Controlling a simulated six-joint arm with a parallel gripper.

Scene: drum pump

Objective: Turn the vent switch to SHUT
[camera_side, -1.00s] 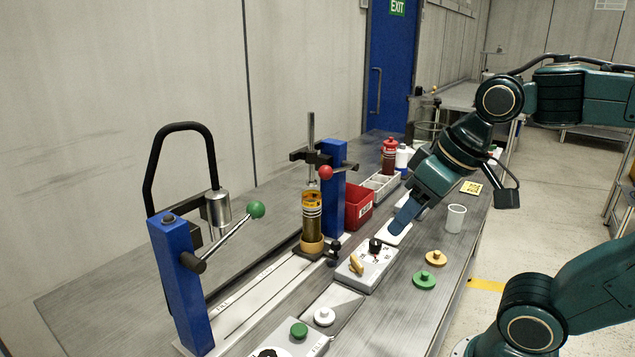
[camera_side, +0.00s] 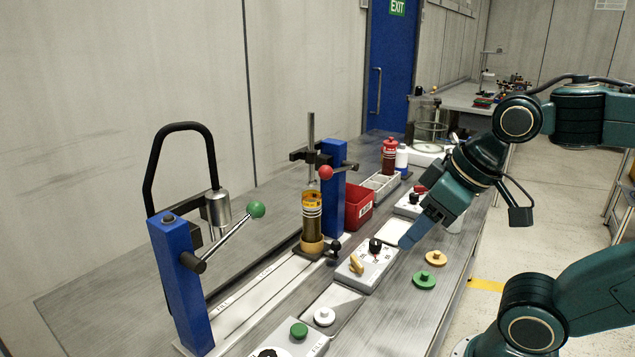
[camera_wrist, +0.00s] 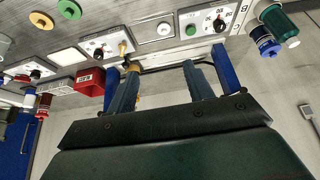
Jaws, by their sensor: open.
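A pale control box (camera_side: 378,268) stands on the bench in the side view, with a yellow lever knob (camera_side: 356,264) at its left and a black knob (camera_side: 375,246) on its dial. In the wrist view the same box (camera_wrist: 108,40) shows at upper left, with the yellow knob (camera_wrist: 123,48) and the black knob (camera_wrist: 98,52). Lettering is too small to read, so I cannot tell which is the vent switch. My gripper (camera_side: 406,242) is above the bench, right of the box and apart from it. In the wrist view its fingers (camera_wrist: 160,82) are spread and empty.
A blue post with a red-ball lever (camera_side: 326,172) and a red bin (camera_side: 358,206) stand behind. Another knobbed box (camera_side: 406,207) is farther back. A green-ball lever (camera_side: 256,210) stands left.

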